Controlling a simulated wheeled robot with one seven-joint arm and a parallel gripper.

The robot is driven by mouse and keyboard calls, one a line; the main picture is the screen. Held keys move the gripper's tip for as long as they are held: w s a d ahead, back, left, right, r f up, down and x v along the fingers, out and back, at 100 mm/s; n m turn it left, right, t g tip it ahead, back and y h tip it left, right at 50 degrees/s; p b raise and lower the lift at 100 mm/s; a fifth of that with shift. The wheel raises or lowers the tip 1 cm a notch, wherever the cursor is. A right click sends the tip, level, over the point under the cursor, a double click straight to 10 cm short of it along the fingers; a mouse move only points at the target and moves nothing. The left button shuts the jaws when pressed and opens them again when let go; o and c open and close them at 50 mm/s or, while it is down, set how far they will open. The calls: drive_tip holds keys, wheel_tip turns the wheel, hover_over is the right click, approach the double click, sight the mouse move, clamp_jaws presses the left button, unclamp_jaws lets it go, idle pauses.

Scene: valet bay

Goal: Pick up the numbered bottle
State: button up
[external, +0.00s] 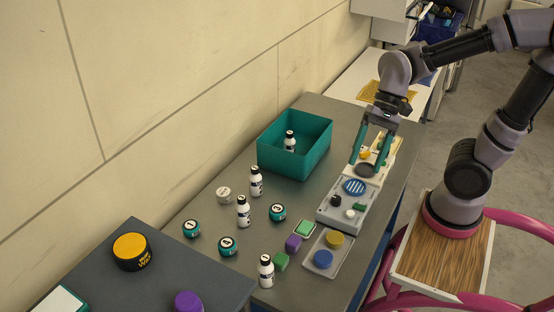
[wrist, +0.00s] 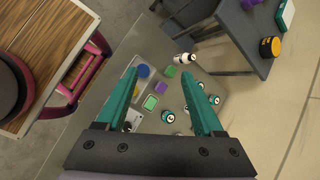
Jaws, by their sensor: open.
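One bottle (external: 290,144) stands in the teal bin (external: 283,163). Two more, a rear bottle (external: 256,183) and a middle bottle (external: 243,213), stand on the grey table. A front bottle (external: 266,273) stands near the purple and green blocks. I cannot read a number on any bottle. A white bottle (wrist: 185,58) also shows in the wrist view, beyond the fingertips. My gripper (external: 367,160) is open and empty above the far right of the table, apart from the bottles; its teal fingers show in the wrist view (wrist: 161,74).
A grey control box (external: 346,206) lies below my gripper. A tray (external: 326,254) holds yellow and blue round pieces. A darker table (external: 134,285) adjoins at the left front, with a black, yellow-lidded tub (external: 132,252).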

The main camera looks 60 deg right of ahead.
drive_tip(key=w+a+f+m+g+y, duration=0.1)
drive_tip(key=a+m+g+y, duration=0.1)
drive_tip(key=a+m+y, duration=0.5)
drive_tip(key=w+a+f+m+g+y, duration=0.1)
drive_tip(key=w+a+m+g+y, duration=0.15)
drive_tip(key=a+m, duration=0.8)
drive_tip(key=m+t+h, duration=0.5)
drive_tip(key=m+t, duration=1.2)
drive_tip(key=m, duration=1.8)
hover_over(265, 258)
drive_tip(key=shift+y, duration=0.25)
wheel_tip(265, 258, down, 18)
drive_tip(key=shift+r, duration=0.2)
wheel_tip(265, 258, down, 7)
drive_tip(key=shift+r, duration=0.15)
drive_tip(key=shift+x, duration=1.05)
drive_tip(key=shift+w+a, duration=0.2)
drive_tip(key=shift+w, duration=0.2)
clamp_jaws()
